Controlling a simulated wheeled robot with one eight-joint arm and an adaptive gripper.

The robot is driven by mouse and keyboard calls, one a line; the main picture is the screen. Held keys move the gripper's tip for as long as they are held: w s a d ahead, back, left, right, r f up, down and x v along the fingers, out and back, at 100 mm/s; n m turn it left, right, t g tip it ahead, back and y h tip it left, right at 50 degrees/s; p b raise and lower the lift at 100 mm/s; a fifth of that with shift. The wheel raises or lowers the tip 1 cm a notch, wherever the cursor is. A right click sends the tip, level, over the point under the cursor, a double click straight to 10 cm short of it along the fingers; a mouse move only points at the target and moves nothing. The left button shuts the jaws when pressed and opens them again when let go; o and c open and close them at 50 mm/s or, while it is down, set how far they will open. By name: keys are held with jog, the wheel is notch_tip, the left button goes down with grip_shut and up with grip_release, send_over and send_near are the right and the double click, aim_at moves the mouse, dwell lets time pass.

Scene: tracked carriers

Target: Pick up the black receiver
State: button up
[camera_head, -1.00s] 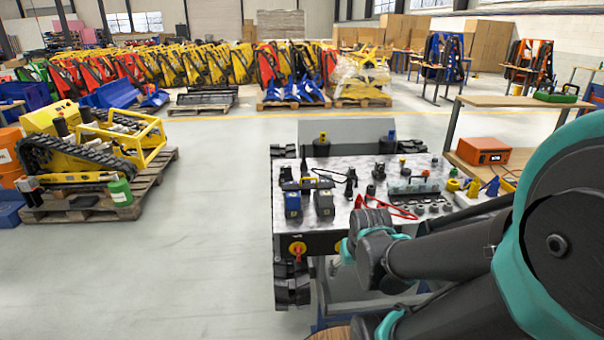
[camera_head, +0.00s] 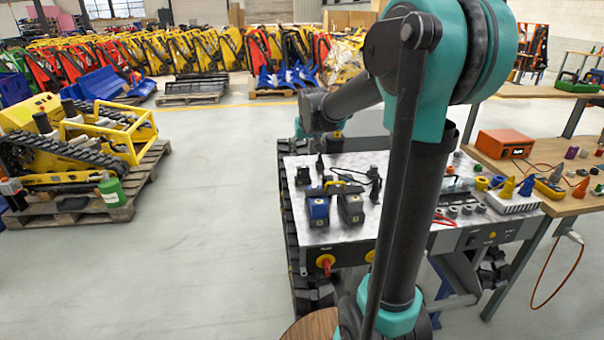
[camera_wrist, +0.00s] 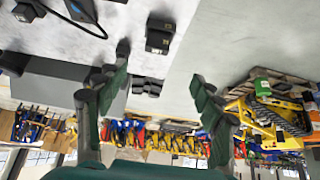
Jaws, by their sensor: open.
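Several small black devices stand on the metal-topped carrier table (camera_head: 345,229), and I cannot tell for certain which one is the receiver. A small black box (camera_head: 303,176) sits near the table's left edge. A black box (camera_wrist: 158,38) with knob-like parts also shows in the wrist view, on the pale tabletop beyond the fingertips. My gripper (camera_wrist: 160,72) is open, with nothing between its two dark green fingers. In the head view my arm reaches over the table's far left, and the fingers cannot be made out there.
A blue-and-black box (camera_head: 318,208) and a grey-black box (camera_head: 350,207) stand near the table's front. A side bench (camera_head: 560,204) at right holds an orange box (camera_head: 505,144) and coloured cones. A yellow tracked machine (camera_head: 75,140) rests on a pallet at left. The floor between is clear.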

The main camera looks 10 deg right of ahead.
aim_at(303, 167)
jog(key=x, duration=1)
jog(key=shift+w+f, duration=0.15)
jog(key=shift+f, duration=0.15)
jog(key=shift+w+d+x, duration=0.1)
jog(key=shift+d+x, duration=0.05)
jog(key=shift+x, duration=1.15)
jog(key=shift+w+d+x, duration=0.1)
jog(key=shift+x, duration=1.2)
jog(key=shift+r, duration=0.1)
jog(key=c, duration=1.3)
